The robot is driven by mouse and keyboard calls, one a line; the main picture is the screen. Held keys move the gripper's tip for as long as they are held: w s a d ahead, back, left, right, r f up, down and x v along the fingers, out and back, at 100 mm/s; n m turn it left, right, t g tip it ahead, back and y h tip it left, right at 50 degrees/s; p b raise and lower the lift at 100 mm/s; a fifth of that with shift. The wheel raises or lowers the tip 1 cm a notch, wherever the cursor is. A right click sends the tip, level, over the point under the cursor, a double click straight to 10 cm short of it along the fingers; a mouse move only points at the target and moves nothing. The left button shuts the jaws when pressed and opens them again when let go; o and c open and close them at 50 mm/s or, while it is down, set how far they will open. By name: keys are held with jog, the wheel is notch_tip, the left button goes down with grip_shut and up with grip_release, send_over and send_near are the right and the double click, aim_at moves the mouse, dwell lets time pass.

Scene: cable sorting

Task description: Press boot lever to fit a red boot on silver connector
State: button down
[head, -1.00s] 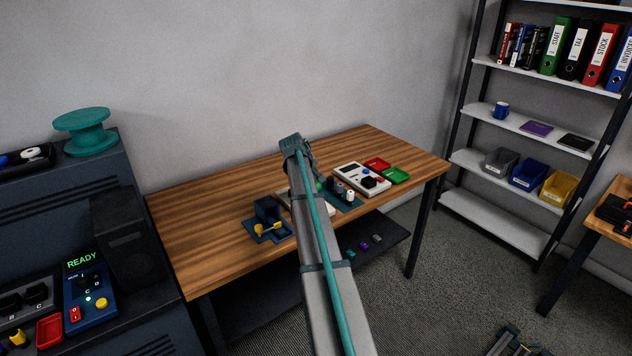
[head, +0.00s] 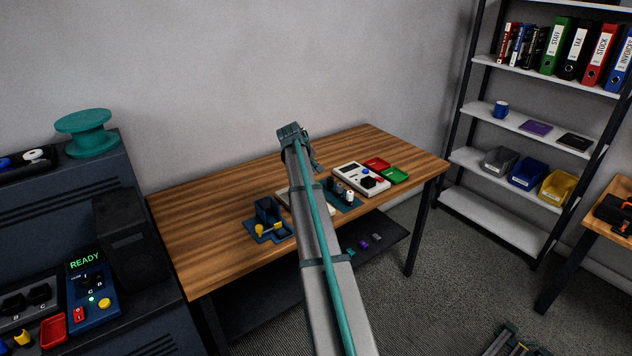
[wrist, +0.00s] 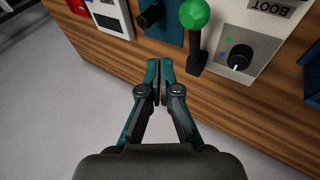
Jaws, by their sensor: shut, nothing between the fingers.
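In the wrist view a lever with a green ball knob (wrist: 195,13) and a dark stem stands beside a pale panel (wrist: 262,45) marked BOOT. The panel carries a black dial (wrist: 240,57) with a blue and a green dot beside it. My gripper (wrist: 159,66) is shut and empty, its tips just left of the lever's stem and apart from it in the picture. In the head view the pale boot station (head: 325,209) is partly hidden behind my arm, and the green knob and gripper are hidden. I cannot make out a red boot or silver connector.
On the wooden table (head: 200,230) are a yellow-handled blue device (head: 268,231), a teal mat with upright cylinders (head: 346,201), a white control box (head: 360,178), a red tray (head: 377,163) and a green tray (head: 396,175). The table's left side is clear.

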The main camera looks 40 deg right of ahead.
jog(key=shift+w+r+p, duration=0.15)
jog(key=shift+w+r, duration=0.05)
jog(key=shift+r, duration=0.35)
jog(key=shift+w+r+p, duration=0.15)
jog(key=shift+r, duration=0.4)
